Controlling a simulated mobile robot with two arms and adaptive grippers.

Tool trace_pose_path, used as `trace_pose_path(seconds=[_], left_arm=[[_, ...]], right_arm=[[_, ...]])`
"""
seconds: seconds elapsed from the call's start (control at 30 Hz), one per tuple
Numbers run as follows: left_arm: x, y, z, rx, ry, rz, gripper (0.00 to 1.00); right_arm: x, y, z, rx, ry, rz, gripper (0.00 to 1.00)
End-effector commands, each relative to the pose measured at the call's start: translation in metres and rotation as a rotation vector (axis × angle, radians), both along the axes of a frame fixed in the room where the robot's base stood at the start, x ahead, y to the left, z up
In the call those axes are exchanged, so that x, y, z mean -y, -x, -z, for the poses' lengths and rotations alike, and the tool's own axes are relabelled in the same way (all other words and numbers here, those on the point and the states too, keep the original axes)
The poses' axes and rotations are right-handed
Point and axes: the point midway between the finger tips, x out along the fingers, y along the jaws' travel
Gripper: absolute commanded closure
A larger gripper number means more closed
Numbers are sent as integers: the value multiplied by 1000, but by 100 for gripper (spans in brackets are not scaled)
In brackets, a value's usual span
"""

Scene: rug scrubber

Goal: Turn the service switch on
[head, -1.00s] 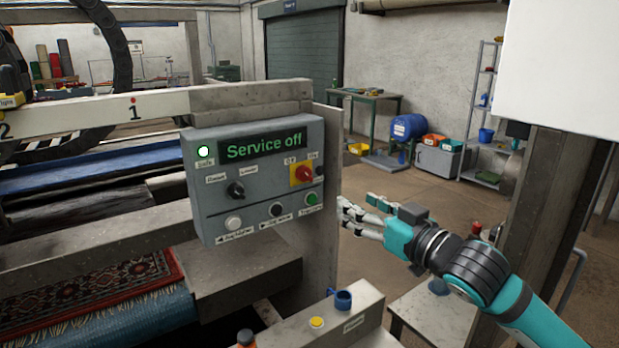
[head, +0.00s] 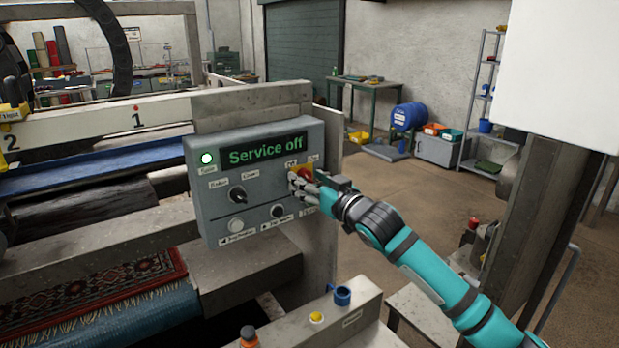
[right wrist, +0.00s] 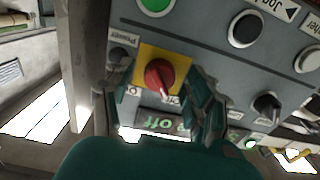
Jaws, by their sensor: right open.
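The grey control panel (head: 222,192) faces me, and its display (head: 262,149) reads "Service off". The red rotary service switch on a yellow plate shows in the right wrist view (right wrist: 159,75); in the head view its red knob (head: 305,172) is partly hidden by my right gripper. My right gripper (head: 298,182) is in front of the panel at the switch. In the right wrist view its open fingers (right wrist: 165,95) lie on either side of the red knob. Whether they touch it I cannot tell. My left gripper is not in view.
A black selector knob (head: 237,194), a white button (head: 236,225) and a black button (head: 277,211) sit close by on the panel. A green button (right wrist: 157,5) shows in the wrist view. A ledge with a blue ring (head: 342,296) stands below.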

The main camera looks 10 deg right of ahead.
Motion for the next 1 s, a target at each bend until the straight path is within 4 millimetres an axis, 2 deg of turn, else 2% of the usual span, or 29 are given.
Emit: trace_pose_path(seconds=[0.27, 0.7, 1.0], left_arm=[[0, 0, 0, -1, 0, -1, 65], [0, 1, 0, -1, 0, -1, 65], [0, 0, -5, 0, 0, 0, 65]], right_arm=[[-1, -1, 0, 1, 0, 0, 44], [0, -1, 0, 0, 0, 0, 99], [-1, -1, -1, -18, -41, 0, 99]])
